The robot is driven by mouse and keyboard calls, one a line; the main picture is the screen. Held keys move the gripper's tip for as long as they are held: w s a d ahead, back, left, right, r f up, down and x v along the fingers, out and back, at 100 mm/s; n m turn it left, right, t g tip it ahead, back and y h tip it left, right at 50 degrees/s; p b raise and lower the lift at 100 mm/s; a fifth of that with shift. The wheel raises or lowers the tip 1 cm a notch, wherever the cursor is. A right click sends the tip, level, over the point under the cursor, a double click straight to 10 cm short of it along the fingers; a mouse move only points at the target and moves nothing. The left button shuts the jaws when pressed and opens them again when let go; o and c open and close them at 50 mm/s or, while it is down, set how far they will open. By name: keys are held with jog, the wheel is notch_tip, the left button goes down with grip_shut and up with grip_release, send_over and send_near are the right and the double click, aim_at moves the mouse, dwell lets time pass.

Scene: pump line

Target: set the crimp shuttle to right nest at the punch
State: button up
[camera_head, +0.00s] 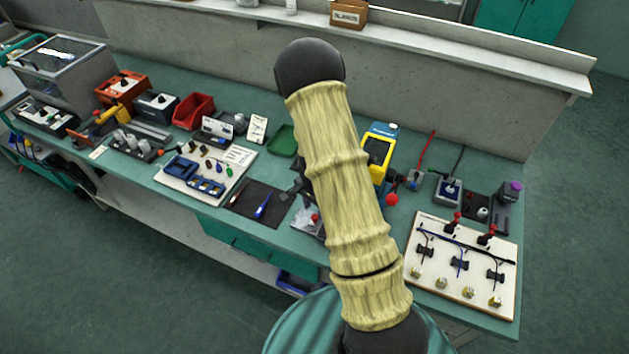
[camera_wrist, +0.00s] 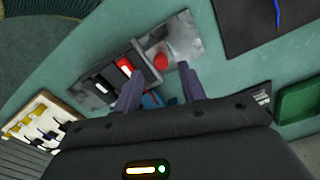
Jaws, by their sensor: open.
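My gripper (camera_wrist: 158,71) is open, with its two fingers apart and nothing visibly held between them. In the wrist view it is above a dark fixture (camera_wrist: 143,63) that has a black block (camera_wrist: 104,82) and a red block (camera_wrist: 125,67) side by side. This looks like the punch with its shuttle, but I cannot tell which nest the shuttle is at. A red ball (camera_wrist: 161,62) shows between the fingertips. A blue part (camera_wrist: 150,100) is partly hidden behind the fingers. In the head view my arm hides most of this fixture.
A grey plate (camera_head: 304,221) lies beside the fixture. A dark mat (camera_head: 248,199) with a blue tool and a green tray (camera_head: 283,140) are left of my arm. A yellow device (camera_head: 379,150) and a white wiring board (camera_head: 440,279) are to its right.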

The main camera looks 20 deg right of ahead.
notch_tip(320, 180, up, 14)
jog(key=shift+w+f+b, duration=0.15)
jog(key=shift+w+b, duration=0.05)
jog(key=shift+b, duration=0.2)
jog(key=shift+d, duration=0.1)
jog(key=s+a+r+n+t, duration=0.1)
jog(key=s+a+r+n, duration=0.1)
jog(key=s+r+n, duration=0.2)
jog(key=s+a+r+n+t, duration=0.1)
jog(key=s+a+r+n, duration=0.2)
jog(key=s+n, duration=0.5)
jog(key=shift+s+a+r+n+t, duration=0.3)
jog(key=shift+s+a+r, duration=0.1)
jog(key=shift+s, duration=0.35)
jog(key=shift+c, duration=0.5)
